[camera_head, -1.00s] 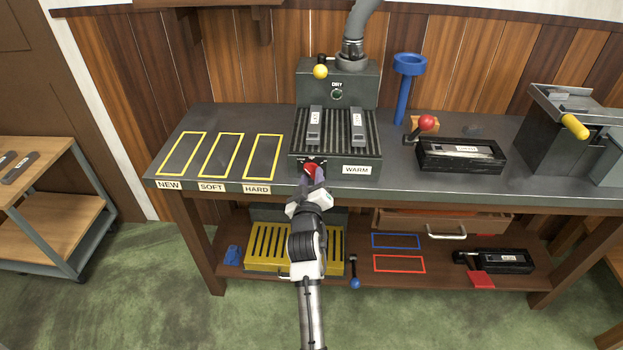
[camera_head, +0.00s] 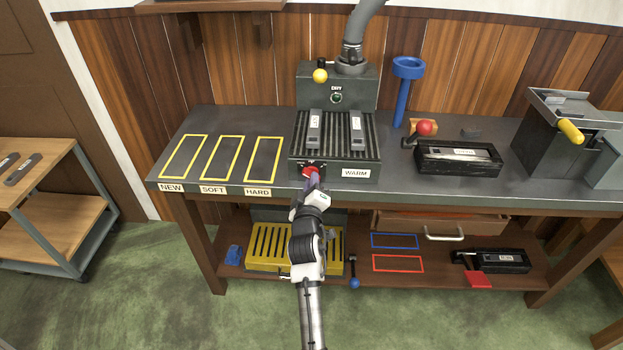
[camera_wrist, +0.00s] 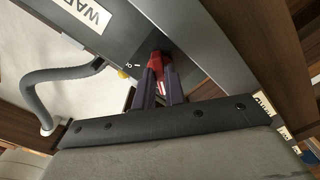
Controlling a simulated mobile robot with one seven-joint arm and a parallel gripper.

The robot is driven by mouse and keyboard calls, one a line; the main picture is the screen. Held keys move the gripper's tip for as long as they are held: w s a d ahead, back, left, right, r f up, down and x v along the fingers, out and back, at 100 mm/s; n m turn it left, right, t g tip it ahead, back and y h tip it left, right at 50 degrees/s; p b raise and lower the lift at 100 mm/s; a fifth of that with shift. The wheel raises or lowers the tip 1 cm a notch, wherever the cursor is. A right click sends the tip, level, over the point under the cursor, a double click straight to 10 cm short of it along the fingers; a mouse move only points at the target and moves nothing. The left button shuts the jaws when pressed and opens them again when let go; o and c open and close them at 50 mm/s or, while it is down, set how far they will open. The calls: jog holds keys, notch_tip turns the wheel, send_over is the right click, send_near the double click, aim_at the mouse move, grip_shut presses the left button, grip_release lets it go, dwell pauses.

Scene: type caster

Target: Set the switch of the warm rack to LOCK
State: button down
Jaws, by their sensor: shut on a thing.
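The warm rack (camera_head: 365,160) is a dark ribbed box on the bench, with a "WARM" label on its front right; the label also shows partly in the wrist view (camera_wrist: 85,12). Its red switch (camera_head: 310,172) sits at the front left. In the wrist view the red switch (camera_wrist: 159,60) lies between the fingertips of my gripper (camera_wrist: 160,80). My gripper is shut on it. Small white marks show beside the switch, too small to read. My gripper also shows in the head view (camera_head: 314,183), covering part of the switch.
Two grey bars with labels (camera_head: 315,130) lie on the rack. A box with a yellow-knobbed lever (camera_head: 320,76) and a grey hose stands behind. Yellow-outlined slots (camera_head: 222,158) are to the left. A black device with a red-knobbed lever (camera_head: 424,128) is to the right.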

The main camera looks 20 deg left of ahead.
dwell(0.3)
jog(key=c, duration=1.5)
grip_release()
jog(key=shift+o, duration=0.2)
jog(key=shift+s, duration=0.15)
